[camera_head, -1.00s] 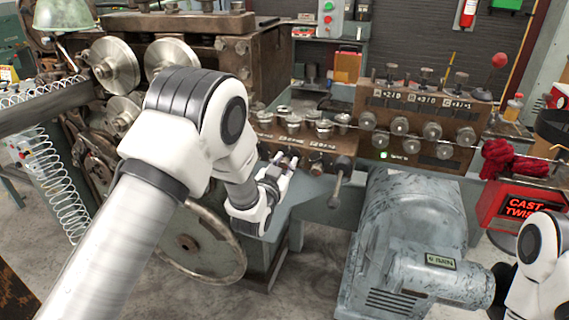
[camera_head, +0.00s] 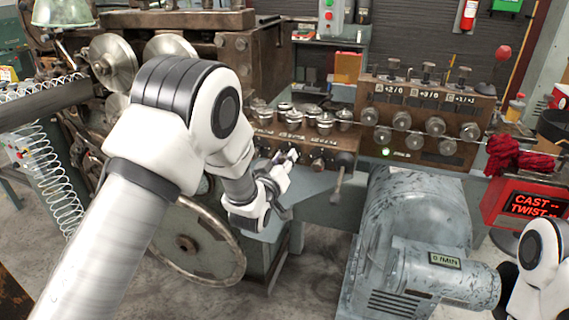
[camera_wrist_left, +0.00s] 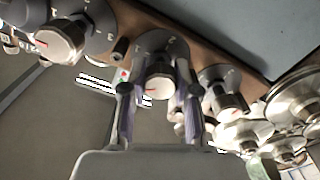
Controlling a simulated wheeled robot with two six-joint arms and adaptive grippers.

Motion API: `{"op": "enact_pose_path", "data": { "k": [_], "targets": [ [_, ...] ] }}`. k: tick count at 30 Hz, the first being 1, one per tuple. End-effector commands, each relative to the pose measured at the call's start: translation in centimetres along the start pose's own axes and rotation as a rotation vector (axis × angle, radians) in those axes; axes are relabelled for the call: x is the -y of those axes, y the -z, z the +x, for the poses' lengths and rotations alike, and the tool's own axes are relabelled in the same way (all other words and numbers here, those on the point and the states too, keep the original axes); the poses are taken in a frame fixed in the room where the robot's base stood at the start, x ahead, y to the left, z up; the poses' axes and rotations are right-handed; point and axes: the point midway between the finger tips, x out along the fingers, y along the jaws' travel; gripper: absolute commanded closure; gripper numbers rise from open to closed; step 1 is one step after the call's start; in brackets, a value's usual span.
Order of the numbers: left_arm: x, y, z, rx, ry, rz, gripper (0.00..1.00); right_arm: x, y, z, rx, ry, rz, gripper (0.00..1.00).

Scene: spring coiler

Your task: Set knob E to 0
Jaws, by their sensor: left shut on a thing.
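The row of dial knobs sits on the lower front panel (camera_head: 318,148) of the coiler, mostly behind my left gripper in the head view. My left gripper (camera_head: 291,157) is at this panel. In the left wrist view, its two fingers (camera_wrist_left: 158,90) are closed on the sides of a round metal knob (camera_wrist_left: 158,82) with a red pointer mark. A numbered dial surrounds that knob. A similar knob (camera_wrist_left: 62,42) with a red mark is at the left, and another (camera_wrist_left: 224,98) at the right. I cannot read which knob is E. My right gripper is out of view.
Several metal rollers (camera_head: 325,122) stand on the ledge just above the panel. A crank handle (camera_head: 338,184) hangs at its right. A large handwheel (camera_head: 190,243) is below my left arm, and a grey motor (camera_head: 415,215) stands at the right.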

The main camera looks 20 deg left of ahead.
Motion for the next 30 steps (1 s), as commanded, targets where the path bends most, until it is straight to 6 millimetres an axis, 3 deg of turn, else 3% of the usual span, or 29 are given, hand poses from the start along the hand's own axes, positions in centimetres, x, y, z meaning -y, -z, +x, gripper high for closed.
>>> {"op": "enact_pose_path", "data": {
  "k": [21, 30],
  "targets": [
    [0.2, -0.2, 0.0, 0.000, 0.000, -0.668, 1.00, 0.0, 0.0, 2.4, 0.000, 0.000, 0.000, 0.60],
    [0.2, -0.1, 0.0, 0.001, 0.000, -0.862, 1.00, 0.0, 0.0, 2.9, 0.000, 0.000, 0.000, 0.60]
  ]
}}
